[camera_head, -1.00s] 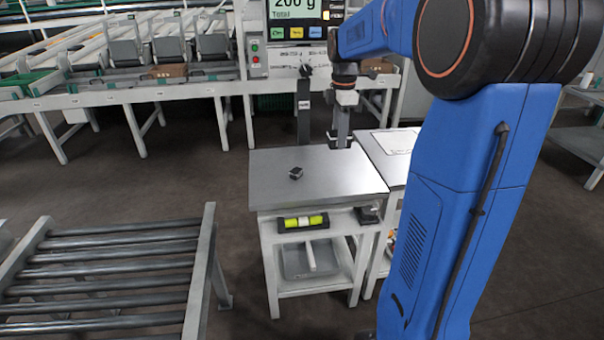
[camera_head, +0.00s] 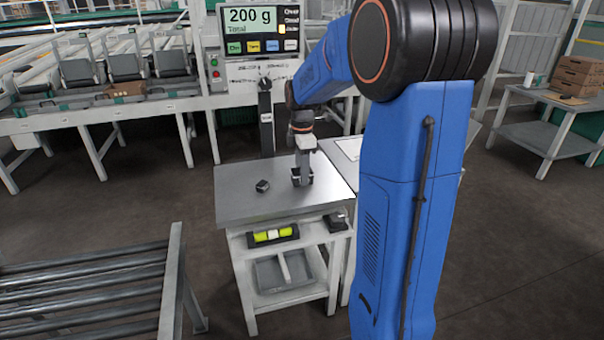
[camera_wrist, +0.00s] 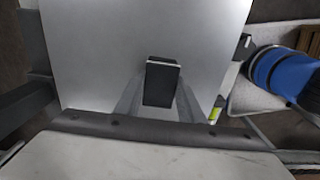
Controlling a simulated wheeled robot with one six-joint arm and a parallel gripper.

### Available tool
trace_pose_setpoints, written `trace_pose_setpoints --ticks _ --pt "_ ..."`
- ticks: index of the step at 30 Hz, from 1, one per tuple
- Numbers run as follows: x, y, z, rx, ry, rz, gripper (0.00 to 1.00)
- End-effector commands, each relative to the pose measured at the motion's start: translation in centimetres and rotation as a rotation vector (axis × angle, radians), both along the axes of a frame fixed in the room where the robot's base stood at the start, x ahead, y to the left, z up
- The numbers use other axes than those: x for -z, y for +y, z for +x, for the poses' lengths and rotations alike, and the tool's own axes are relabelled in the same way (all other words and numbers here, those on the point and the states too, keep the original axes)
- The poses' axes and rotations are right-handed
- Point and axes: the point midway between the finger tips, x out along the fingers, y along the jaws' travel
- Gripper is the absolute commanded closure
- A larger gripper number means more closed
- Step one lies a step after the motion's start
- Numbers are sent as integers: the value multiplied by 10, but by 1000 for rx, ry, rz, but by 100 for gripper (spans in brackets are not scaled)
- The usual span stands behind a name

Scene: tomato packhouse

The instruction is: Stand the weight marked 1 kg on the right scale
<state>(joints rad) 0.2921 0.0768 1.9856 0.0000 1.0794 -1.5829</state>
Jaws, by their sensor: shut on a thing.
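My gripper (camera_head: 302,176) is shut on a dark block-shaped weight (camera_wrist: 162,84). In the wrist view the weight sits between the two fingers, over the steel plate. The scale's steel plate (camera_head: 240,207) tops a white stand in the head view. The gripper is over the right part of this plate; I cannot tell whether the held weight touches it. A second small dark weight (camera_head: 262,186) lies on the plate, left of my gripper. The scale display (camera_head: 250,20) reads 200 g. No marking is legible on either weight.
A yellow-green level vial (camera_head: 273,234) and a small dark box (camera_head: 335,221) are at the stand's front. A roller conveyor (camera_head: 90,290) is at lower left. A dark post (camera_head: 266,115) rises behind the plate. A side table (camera_head: 545,110) with brown boxes is at right.

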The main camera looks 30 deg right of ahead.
Motion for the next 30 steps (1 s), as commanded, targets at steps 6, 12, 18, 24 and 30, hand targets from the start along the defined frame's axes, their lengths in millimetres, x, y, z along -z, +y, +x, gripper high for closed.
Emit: trace_pose_setpoints --ticks 6,12,18,24,30 --pt "2 0 0 0 -3 -1 100" --pt "4 0 0 0 -2 -1 100" --pt "5 0 0 0 -1 0 46" --pt "5 0 0 0 -1 0 46" --pt "-11 0 1 0 -3 -1 46"
